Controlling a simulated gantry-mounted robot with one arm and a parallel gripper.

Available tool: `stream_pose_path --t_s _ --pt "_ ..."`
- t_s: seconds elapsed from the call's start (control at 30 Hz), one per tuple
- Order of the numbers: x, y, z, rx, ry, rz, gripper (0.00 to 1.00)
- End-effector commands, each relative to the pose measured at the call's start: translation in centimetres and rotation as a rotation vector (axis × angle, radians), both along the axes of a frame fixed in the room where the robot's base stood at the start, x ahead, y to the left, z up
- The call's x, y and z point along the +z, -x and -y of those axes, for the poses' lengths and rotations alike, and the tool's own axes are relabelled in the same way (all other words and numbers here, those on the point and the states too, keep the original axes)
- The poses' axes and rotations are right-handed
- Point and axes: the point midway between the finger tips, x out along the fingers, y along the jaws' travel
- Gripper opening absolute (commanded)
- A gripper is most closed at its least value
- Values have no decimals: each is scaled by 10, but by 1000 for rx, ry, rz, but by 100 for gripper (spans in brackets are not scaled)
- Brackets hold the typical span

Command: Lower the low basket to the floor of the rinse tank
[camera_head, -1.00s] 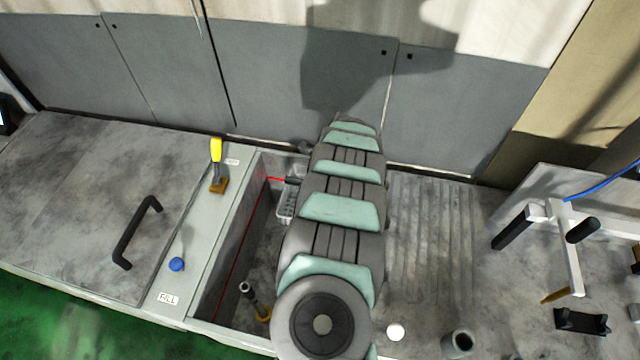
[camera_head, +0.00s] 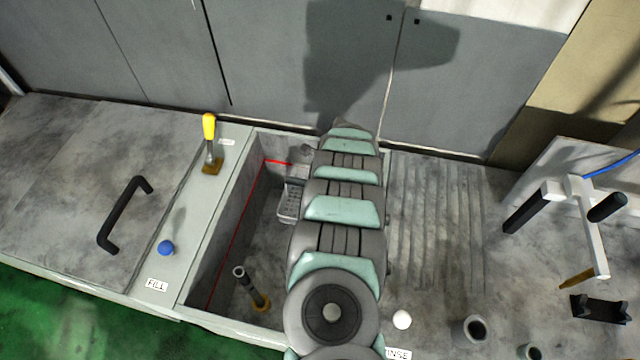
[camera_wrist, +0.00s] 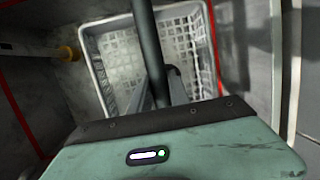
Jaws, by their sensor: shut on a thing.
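The low basket (camera_head: 290,202) is a pale grey perforated tray, mostly hidden behind my arm in the head view. It is inside the rinse tank (camera_head: 228,235), towards the far end. In the wrist view the open basket (camera_wrist: 115,55) is below my gripper (camera_wrist: 170,82), with a dark bar crossing over it. My gripper is shut on the basket, though the grip point is largely hidden. I cannot tell whether the basket's underside touches the tank floor (camera_head: 262,240). A red line (camera_head: 238,235) runs along the tank wall.
A standpipe (camera_head: 250,288) with a yellow base rises from the near part of the tank; its yellow collar (camera_wrist: 70,53) also shows in the wrist view. A yellow-handled lever (camera_head: 209,138) and blue knob (camera_head: 166,248) sit on the left rim. A ribbed drainboard (camera_head: 435,220) lies to the right.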

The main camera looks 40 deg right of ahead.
Motion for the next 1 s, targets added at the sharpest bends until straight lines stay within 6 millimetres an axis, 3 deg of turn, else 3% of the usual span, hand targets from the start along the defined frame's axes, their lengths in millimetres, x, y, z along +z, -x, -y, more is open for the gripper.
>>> stream_pose_path --t_s 1.0 --pt "-116 0 1 -1 0 1 0"
